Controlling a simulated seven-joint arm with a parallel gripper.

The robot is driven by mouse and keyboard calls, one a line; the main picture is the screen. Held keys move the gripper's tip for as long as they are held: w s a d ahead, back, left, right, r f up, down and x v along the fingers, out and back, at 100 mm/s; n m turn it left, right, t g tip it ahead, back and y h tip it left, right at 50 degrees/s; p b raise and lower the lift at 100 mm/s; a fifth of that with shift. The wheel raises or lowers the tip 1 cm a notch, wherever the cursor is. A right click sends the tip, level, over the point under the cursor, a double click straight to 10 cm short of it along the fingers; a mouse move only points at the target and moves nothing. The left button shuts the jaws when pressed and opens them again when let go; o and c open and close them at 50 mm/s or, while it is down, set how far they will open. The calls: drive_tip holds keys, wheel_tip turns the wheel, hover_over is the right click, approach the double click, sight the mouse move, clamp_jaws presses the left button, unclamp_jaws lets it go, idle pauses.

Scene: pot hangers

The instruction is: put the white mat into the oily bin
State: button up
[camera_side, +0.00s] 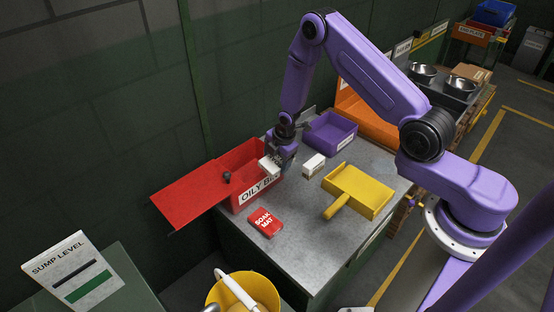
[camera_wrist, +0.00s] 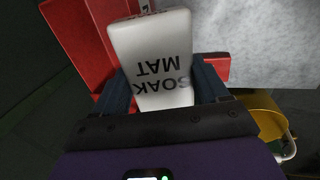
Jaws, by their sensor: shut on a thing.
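My gripper (camera_side: 277,160) is shut on the white mat (camera_side: 267,168), a white block. In the wrist view the white mat (camera_wrist: 152,55) shows "SOAK MAT" lettering between the two fingers of my gripper (camera_wrist: 164,82). The oily bin (camera_side: 240,199) is a red box with a white label, at the left edge of the bench. Its red lid (camera_side: 188,194) extends out to the left and the bin is open. The mat is over the bin's right part; its exact height above the rim is hard to tell. The red bin (camera_wrist: 216,66) shows behind the mat in the wrist view.
A red soak mat (camera_side: 265,222) lies on the grey bench (camera_side: 300,228). A small white box (camera_side: 314,165), a yellow dustpan (camera_side: 358,191) and a purple tray (camera_side: 331,132) stand to the right. A dark knob (camera_side: 227,177) shows at the bin. A yellow bucket (camera_side: 243,290) is below.

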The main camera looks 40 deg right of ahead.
drive_tip(key=shift+w+f, duration=0.5)
drive_tip(key=shift+w, duration=5.35)
drive_tip(key=s+x, duration=0.2)
drive_tip(key=x, duration=0.6)
drive_tip(key=shift+f, duration=0.35)
drive_tip(key=shift+w, duration=0.15)
drive_tip(key=o, duration=0.9)
drive_tip(key=shift+o, duration=0.3)
